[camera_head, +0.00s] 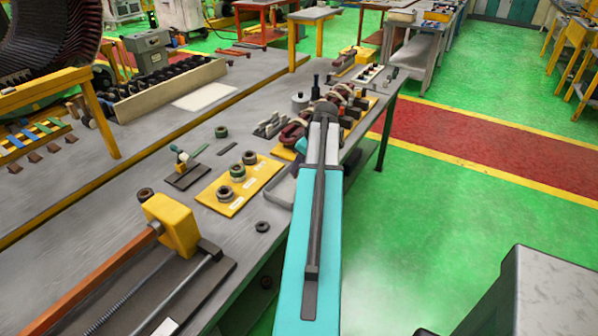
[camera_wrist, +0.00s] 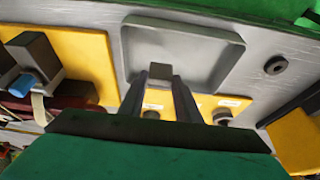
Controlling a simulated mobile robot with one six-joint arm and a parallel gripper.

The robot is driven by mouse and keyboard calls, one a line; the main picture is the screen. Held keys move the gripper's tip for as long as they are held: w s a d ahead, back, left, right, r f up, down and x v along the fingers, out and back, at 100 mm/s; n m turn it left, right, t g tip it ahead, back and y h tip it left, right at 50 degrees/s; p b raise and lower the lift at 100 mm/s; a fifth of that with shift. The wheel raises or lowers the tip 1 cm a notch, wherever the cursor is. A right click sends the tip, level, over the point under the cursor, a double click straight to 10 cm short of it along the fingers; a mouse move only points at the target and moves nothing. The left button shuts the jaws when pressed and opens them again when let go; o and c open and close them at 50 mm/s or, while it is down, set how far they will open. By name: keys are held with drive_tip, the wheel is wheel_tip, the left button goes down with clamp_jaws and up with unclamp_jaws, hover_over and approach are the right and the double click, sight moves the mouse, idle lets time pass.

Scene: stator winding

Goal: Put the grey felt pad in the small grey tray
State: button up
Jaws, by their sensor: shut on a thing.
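In the wrist view my gripper (camera_wrist: 159,77) points at the small grey tray (camera_wrist: 229,62), a shallow square with a raised rim. My two dark fingers are closed on a small grey block-like piece, which I take as the grey felt pad (camera_wrist: 158,71). The pad shows between the fingertips, in front of the tray's near part in the picture; its height above the tray floor is hard to tell. The tray looks empty otherwise. In the head view the tray (camera_head: 279,190) shows partly behind my turquoise arm; my gripper and the pad are hidden there.
A yellow board (camera_head: 237,184) with dark rings lies left of the tray. A loose black ring (camera_head: 262,226) lies on the grey bench, also seen in the wrist view (camera_wrist: 276,65). A yellow clamp tool (camera_head: 172,224) stands nearer. Another yellow board (camera_wrist: 88,58) holds dark blocks.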

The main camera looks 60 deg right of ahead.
drive_tip(key=shift+f+p, duration=0.65)
drive_tip(key=shift+f, duration=0.9)
drive_tip(key=shift+f, duration=0.1)
drive_tip(key=o, duration=1)
drive_tip(key=shift+r, duration=0.2)
drive_tip(key=b+v, duration=0.2)
drive_tip(key=v, duration=1)
drive_tip(key=shift+b, duration=0.4)
